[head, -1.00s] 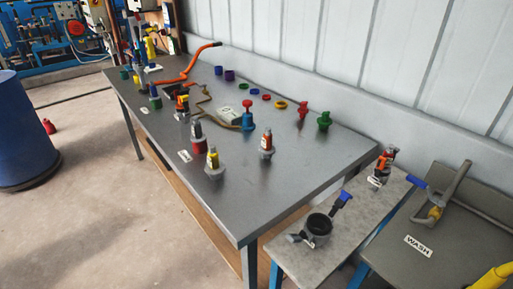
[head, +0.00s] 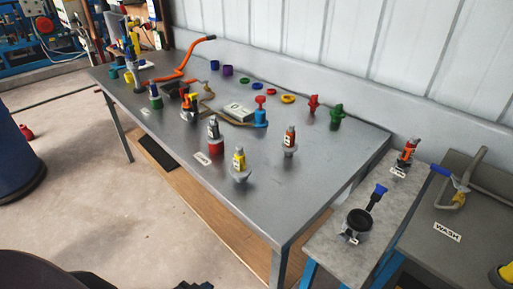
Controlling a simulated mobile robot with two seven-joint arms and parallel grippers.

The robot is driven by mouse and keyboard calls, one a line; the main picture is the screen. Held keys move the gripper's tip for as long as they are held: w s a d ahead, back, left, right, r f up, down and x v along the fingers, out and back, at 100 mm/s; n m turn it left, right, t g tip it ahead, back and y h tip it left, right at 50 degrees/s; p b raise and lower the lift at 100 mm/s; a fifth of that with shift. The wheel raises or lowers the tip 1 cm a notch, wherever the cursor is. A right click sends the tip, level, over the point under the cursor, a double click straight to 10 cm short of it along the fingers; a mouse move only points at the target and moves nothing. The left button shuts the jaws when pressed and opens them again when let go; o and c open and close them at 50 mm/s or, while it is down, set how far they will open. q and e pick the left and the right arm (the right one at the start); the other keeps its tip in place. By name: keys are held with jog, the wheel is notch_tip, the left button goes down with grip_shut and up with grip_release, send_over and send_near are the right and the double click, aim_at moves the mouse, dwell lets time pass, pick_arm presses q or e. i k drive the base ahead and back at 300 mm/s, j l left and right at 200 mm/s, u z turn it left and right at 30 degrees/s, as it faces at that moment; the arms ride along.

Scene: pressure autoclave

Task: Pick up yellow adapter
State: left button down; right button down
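Several yellow things are on the grey metal table, and I cannot tell for sure which is the yellow adapter. A yellow piece with a label (head: 239,158) stands upright on a grey round base near the table's front edge. Neither gripper can be made out. Dark shapes at the bottom left edge may be parts of my own body.
The metal table (head: 310,190) has bare room at its front right. A red-based piece (head: 214,137) and a red-topped piece (head: 290,140) stand near the labelled yellow one. A lower bench (head: 325,240) adjoins on the right. A blue barrel (head: 15,165) stands at left.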

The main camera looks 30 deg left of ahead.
aim_at(240, 170)
jog(key=k+j, duration=0.1)
jog(key=j, duration=0.4)
jog(key=k+j, duration=0.1)
jog(key=j, duration=0.35)
jog(key=i+l+u, duration=0.15)
jog(key=l, duration=0.65)
jog(key=i+l+u, duration=0.15)
jog(key=l, duration=0.7)
jog(key=l+u, duration=0.15)
jog(key=l, duration=0.7)
jog(key=u, duration=1.3)
